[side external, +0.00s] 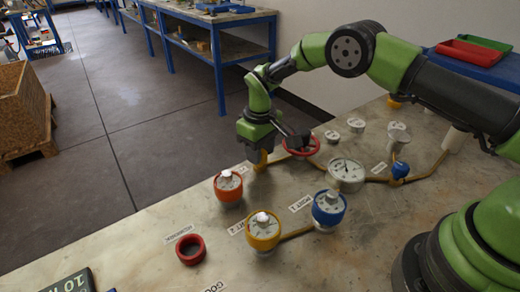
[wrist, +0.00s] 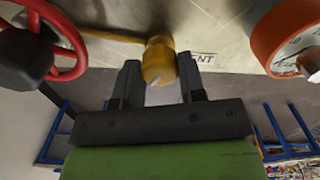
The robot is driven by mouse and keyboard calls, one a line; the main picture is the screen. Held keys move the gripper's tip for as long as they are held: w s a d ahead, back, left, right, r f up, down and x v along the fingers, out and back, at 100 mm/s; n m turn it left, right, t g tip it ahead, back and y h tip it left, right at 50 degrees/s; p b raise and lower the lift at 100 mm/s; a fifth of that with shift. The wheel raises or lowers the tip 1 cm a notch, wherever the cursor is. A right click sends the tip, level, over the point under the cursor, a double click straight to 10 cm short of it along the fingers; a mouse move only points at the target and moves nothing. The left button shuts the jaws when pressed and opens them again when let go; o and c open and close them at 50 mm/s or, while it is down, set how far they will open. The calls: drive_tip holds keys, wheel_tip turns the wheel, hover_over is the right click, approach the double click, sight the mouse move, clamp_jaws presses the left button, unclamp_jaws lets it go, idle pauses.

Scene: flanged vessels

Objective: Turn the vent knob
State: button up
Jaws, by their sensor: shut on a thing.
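The vent knob (wrist: 158,62) is a small yellow knob in the wrist view, with a pale pointer mark. A label reading "ENT", partly covered, lies beside it. My gripper (wrist: 161,72) has one dark finger on each side of the knob and is shut on it. In the side external view my gripper (side external: 259,150) points down at the table, and the knob (side external: 262,160) shows only in part below the fingers. How far the knob is turned is hard to tell.
A red handwheel (side external: 301,146) stands close to the right of my gripper. An orange-collared vessel (side external: 228,188) is nearby in front. Yellow (side external: 263,230) and blue (side external: 328,210) vessels, a round gauge (side external: 346,174) and yellow pipes occupy the table. A red ring (side external: 190,249) lies at front left.

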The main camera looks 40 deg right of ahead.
drive_tip(key=m, duration=0.5)
drive_tip(key=shift+m, duration=0.4)
drive_tip(key=m, duration=0.5)
drive_tip(key=shift+m, duration=0.4)
drive_tip(key=o, duration=0.9)
wheel_tip(320, 180, up, 10)
